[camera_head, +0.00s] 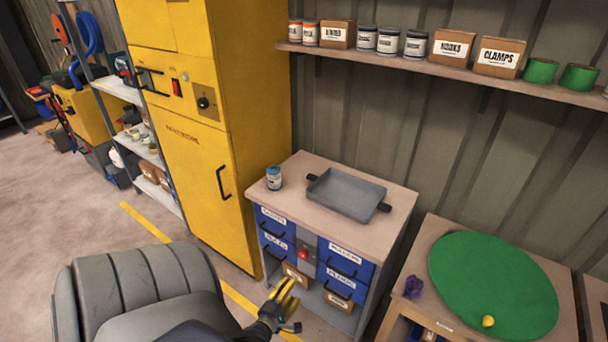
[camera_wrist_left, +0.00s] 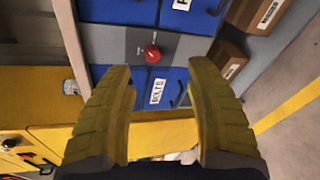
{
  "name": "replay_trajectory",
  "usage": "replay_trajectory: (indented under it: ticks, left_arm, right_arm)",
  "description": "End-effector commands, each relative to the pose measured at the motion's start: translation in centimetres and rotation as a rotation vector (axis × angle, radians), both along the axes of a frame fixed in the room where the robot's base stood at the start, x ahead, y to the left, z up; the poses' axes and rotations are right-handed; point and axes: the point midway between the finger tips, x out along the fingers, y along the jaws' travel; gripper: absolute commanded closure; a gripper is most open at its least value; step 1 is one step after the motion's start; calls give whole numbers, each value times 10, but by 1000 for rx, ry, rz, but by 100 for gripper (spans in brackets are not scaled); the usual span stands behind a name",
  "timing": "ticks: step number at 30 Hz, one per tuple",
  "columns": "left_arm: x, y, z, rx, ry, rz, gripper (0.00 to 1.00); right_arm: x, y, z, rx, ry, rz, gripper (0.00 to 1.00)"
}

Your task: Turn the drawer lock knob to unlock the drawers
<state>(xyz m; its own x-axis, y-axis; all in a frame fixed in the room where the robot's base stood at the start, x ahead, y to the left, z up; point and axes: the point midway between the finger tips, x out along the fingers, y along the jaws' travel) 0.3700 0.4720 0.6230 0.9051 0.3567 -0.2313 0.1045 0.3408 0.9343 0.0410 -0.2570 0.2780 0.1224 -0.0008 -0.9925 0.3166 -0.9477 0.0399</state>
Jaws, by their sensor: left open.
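The red drawer lock knob (camera_head: 303,254) sits on a grey panel (camera_head: 307,244) between the two columns of blue drawers. In the left wrist view the knob (camera_wrist_left: 152,52) shows ahead, between and beyond my fingertips. My left gripper (camera_head: 284,290) has yellow fingers and is in front of the cabinet, below and left of the knob in the head view. It is open and empty, and its fingers (camera_wrist_left: 165,95) are apart from the knob. Blue drawers (camera_head: 275,238) with white labels and dark handles flank the panel. My right gripper is not in view.
A grey tray (camera_head: 346,196) and a labelled can (camera_head: 273,178) stand on the cabinet top. Cardboard boxes (camera_head: 338,302) sit on the shelf below the drawers. A tall yellow cabinet (camera_head: 200,170) stands left. A table with a green disc (camera_head: 490,280) stands right.

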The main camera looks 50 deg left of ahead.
Motion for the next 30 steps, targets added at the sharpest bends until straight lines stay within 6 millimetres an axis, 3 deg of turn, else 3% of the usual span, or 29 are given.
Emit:
replay_trajectory:
  ticks: [4,11,30]
  left_arm:
    - [-9,21,3,-175,-89,151,45]
    - [-3,30,4,-232,-134,189,45]
    - [88,80,-18,-227,-130,186,45]
  right_arm:
    - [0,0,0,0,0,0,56]
    - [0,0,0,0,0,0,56]
    - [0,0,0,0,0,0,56]
